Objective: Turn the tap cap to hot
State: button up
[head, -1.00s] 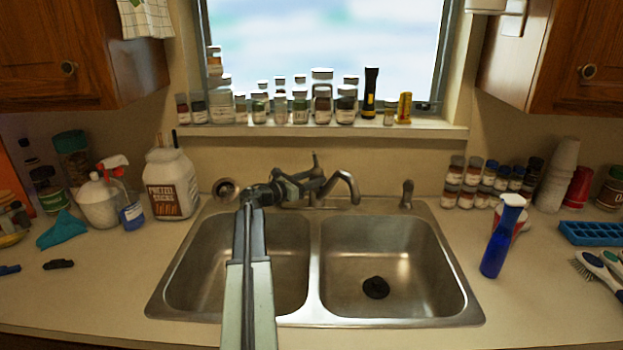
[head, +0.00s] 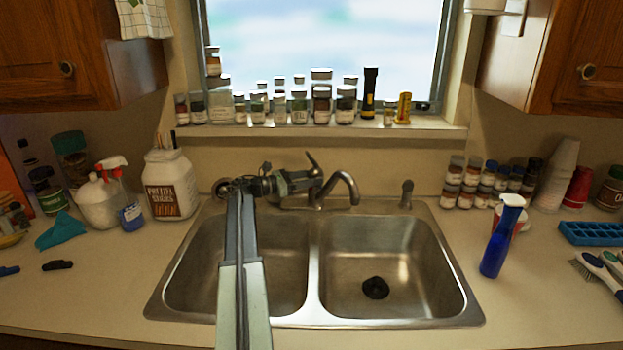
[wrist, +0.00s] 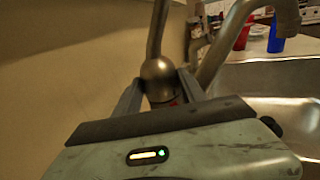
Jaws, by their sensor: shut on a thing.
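The tap stands behind the divider of the double sink, its curved spout (head: 345,185) bending over to the right. Its cap is a rounded metal dome (wrist: 157,72) with a thin lever, which rises out of the wrist view. In the head view the lever (head: 312,160) leans up and to the left. My gripper (head: 314,180) reaches the tap from the left. In the wrist view its two fingers (wrist: 160,95) are shut on the dome, one on each side.
The sink's left basin (head: 285,265) lies under my arm. The right basin (head: 400,260) holds only a dark drain stopper. Several jars line the sill (head: 290,130) behind the tap.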

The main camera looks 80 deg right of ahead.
jog(key=shift+w+d+f+m+g+y, duration=0.1)
jog(key=shift+m+g+y, duration=0.25)
jog(key=shift+m+y, duration=0.25)
jog(key=shift+w+d+m+g+y, duration=0.1)
jog(key=shift+m+g+y, duration=0.3)
jog(key=shift+y, duration=0.4)
jog(key=shift+a, duration=0.1)
jog(key=o, duration=1.1)
jog(key=v, duration=0.7)
jog(key=shift+w, duration=0.3)
